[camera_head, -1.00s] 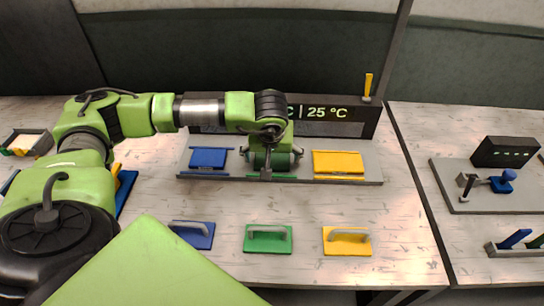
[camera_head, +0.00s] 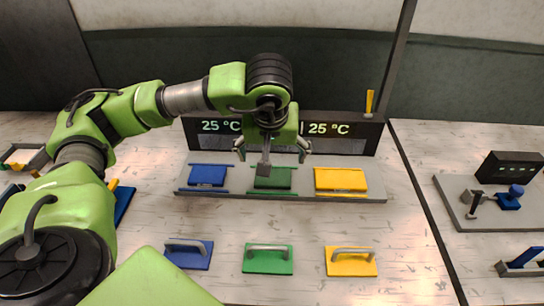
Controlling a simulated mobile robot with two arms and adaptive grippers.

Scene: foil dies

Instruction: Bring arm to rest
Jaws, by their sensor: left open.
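My left arm reaches in from the left. Its gripper (camera_head: 271,150) hangs open and empty above the green plate (camera_head: 272,178) in the middle of the grey station, fingers spread to either side, apart from the plate as far as I can see. Part of the green plate is hidden by the gripper. My right gripper is not in view.
The grey station (camera_head: 370,190) also bears a blue plate (camera_head: 208,176) and a yellow plate (camera_head: 341,180), with a display panel (camera_head: 343,130) behind. In front lie handled blue (camera_head: 187,257), green (camera_head: 268,262) and yellow (camera_head: 350,264) dies. A second table (camera_head: 430,150) stands right.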

